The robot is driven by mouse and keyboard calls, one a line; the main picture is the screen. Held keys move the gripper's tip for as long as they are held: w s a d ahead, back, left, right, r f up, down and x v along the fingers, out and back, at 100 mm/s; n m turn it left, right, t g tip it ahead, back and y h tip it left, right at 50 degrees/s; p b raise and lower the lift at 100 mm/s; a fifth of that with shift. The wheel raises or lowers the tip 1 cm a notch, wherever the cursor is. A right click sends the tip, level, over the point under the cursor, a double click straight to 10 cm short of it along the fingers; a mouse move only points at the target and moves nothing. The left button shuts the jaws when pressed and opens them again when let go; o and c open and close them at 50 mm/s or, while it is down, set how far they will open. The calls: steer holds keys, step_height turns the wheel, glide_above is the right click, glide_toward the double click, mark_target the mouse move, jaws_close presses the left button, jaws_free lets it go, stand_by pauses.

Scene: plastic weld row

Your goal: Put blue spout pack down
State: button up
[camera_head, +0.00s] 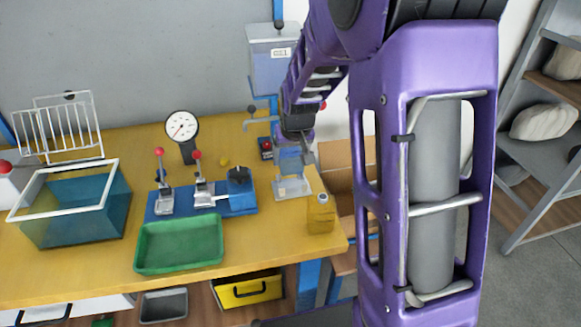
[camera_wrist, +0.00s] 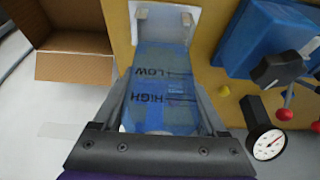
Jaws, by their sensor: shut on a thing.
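The blue spout pack (camera_wrist: 162,88) is a flat translucent pouch with LOW and HIGH marks. In the wrist view it lies between the two fingers of my gripper (camera_wrist: 160,112), which is shut on it. In the head view my gripper (camera_head: 298,142) is at the right part of the yellow bench, and the pack (camera_head: 290,161) shows in part below it. A pale stand (camera_head: 292,188) is under the pack; its two white posts (camera_wrist: 160,18) show past the pack's far end. I cannot tell whether the pack touches the stand. The spout is not clearly seen.
A blue clamp fixture (camera_head: 200,200) with red-knobbed levers and a green tray (camera_head: 180,245) are left of the stand. A dial gauge (camera_head: 182,128) stands behind. An open cardboard box (camera_head: 345,165) lies beyond the bench's right edge.

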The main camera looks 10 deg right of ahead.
mark_target(293, 150)
step_height(293, 150, down, 3)
steer(key=shift+f, duration=0.1)
steer(key=shift+f+b, duration=0.5)
steer(key=shift+b, duration=0.3)
steer(key=o, duration=1.3)
steer(key=shift+s, duration=0.1)
steer(key=shift+c, duration=0.2)
steer(key=shift+o, duration=0.2)
steer(key=shift+f, duration=0.1)
steer(key=shift+a, duration=0.1)
steer(key=shift+r+p, duration=0.55)
steer(key=shift+p, duration=0.1)
steer(key=p+v, duration=0.1)
steer(key=v, duration=1.1)
steer(key=shift+r+p, duration=0.2)
steer(key=shift+p, duration=0.2)
